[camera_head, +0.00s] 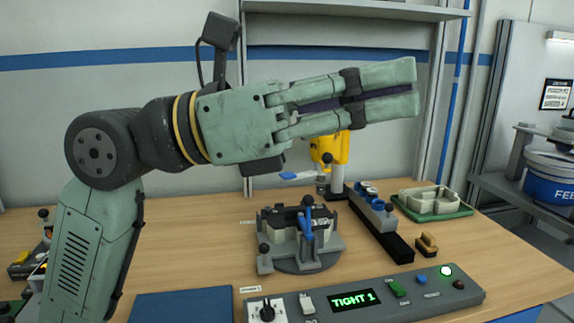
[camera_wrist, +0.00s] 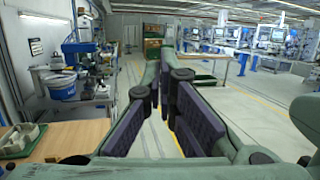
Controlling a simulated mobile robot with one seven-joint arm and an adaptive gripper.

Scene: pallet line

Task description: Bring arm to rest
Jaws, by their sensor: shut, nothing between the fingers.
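My arm reaches in from the lower left of the head view, bent at a large dark joint. My gripper (camera_head: 414,88) is held level above the workbench and points right. Its two green fingers with dark pads are shut with nothing between them. In the wrist view my gripper (camera_wrist: 165,62) points away over the floor aisle, clear of any object. It touches nothing in either view.
Below on the wooden bench (camera_head: 200,228) are a round clamp fixture (camera_head: 300,240), a control panel (camera_head: 365,299) reading "TIGHT 1", a blue mat (camera_head: 180,307), a socket rack (camera_head: 378,215), and a green tray (camera_head: 432,207). A yellow tool (camera_head: 330,150) stands behind. A blue bucket (camera_head: 552,185) sits right.

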